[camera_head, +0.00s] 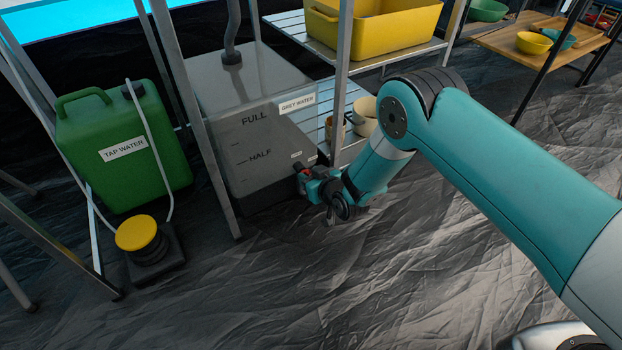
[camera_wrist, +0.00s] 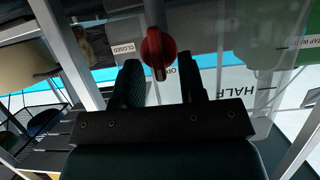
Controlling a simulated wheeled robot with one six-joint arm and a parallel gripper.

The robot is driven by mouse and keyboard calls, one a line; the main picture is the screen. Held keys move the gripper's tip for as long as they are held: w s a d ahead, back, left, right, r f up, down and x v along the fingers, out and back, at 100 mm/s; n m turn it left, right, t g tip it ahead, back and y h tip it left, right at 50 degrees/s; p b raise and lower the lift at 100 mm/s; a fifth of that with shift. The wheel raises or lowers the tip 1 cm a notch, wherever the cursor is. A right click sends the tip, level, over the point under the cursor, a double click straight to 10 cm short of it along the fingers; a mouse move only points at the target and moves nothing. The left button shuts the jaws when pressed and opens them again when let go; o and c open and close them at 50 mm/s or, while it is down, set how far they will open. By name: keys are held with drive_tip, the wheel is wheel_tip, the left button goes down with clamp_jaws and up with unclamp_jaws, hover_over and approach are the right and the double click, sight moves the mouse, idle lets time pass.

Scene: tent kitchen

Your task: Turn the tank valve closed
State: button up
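The grey water tank (camera_head: 262,135) stands on the floor under the rack, with FULL and HALF marks on its front. Its red valve handle (camera_wrist: 155,50) sits low on the tank, and its red also shows in the head view (camera_head: 302,168). In the wrist view a CLOSED label (camera_wrist: 123,49) lies left of the handle, and a partly hidden OPEN label (camera_wrist: 172,64) lies just right of its lower end. My gripper (camera_wrist: 160,62) is open, with one finger on each side of the handle and gaps visible. In the head view my gripper (camera_head: 312,178) is at the tank's lower right corner.
A green tap water can (camera_head: 120,150) and a yellow-topped foot pump (camera_head: 137,233) stand at left. Metal rack posts (camera_head: 342,80) rise close to my gripper. Pale cups (camera_head: 364,115) sit on the low shelf behind it. The dark floor in front is clear.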

clamp_jaws()
drive_tip(key=shift+w+d+f+m+g+y+b, duration=0.15)
drive_tip(key=shift+d+f+m+g+y+b, duration=0.15)
drive_tip(key=shift+m+y+b, duration=1.4)
drive_tip(key=shift+w+d+f+m+g+y+b, duration=0.15)
drive_tip(key=shift+f+m+y+b, duration=0.5)
drive_tip(key=shift+m, duration=2.1)
drive_tip(key=shift+w+d+f+m+g+y+b, duration=0.2)
drive_tip(key=shift+m+y+b, duration=0.6)
drive_tip(key=shift+m+y, duration=1.05)
drive_tip(key=shift+r+m+h, duration=0.15)
drive_tip(key=shift+m+h, duration=0.25)
drive_tip(key=shift+m, duration=0.1)
